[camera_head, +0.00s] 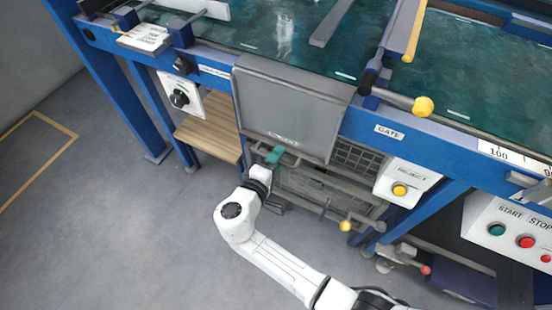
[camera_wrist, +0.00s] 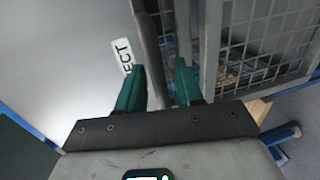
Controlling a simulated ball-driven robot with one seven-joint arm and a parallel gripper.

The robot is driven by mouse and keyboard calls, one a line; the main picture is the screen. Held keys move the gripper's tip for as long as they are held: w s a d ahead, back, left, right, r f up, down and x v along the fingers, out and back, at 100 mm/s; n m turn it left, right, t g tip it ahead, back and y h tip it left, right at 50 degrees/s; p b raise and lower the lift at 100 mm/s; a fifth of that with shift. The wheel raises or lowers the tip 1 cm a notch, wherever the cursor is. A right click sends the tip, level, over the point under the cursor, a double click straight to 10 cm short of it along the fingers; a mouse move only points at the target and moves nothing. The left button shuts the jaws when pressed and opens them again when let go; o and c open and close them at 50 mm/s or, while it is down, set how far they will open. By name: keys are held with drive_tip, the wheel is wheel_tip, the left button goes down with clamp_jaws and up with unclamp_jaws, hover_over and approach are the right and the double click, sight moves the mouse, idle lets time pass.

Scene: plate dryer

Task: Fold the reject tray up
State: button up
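The reject tray (camera_head: 290,98) is a flat grey metal panel at the blue frame's front edge, below the green bed in the head view. Its "REJECT" label is near its lower edge. The panel is large at left in the wrist view (camera_wrist: 85,65), with part of the label showing. My gripper (camera_head: 275,154) has green fingers and is at the tray's lower edge. In the wrist view my gripper (camera_wrist: 158,82) is open, with a grey bar (camera_wrist: 147,45) running between its fingers, nearer the left one. Whether the bar touches a finger is unclear.
A wire-mesh basket (camera_head: 358,158) is below and behind the tray, with bars and a yellow knob (camera_head: 346,226) in front. A wooden shelf (camera_head: 210,137) stands left. A yellow-knobbed gate lever (camera_head: 423,106) and reject button (camera_head: 400,190) are right. The floor at left is clear.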

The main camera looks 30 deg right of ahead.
drive_tip(key=shift+s, duration=0.1)
clamp_jaws()
drive_tip(key=shift+f, duration=0.1)
idle(0.3)
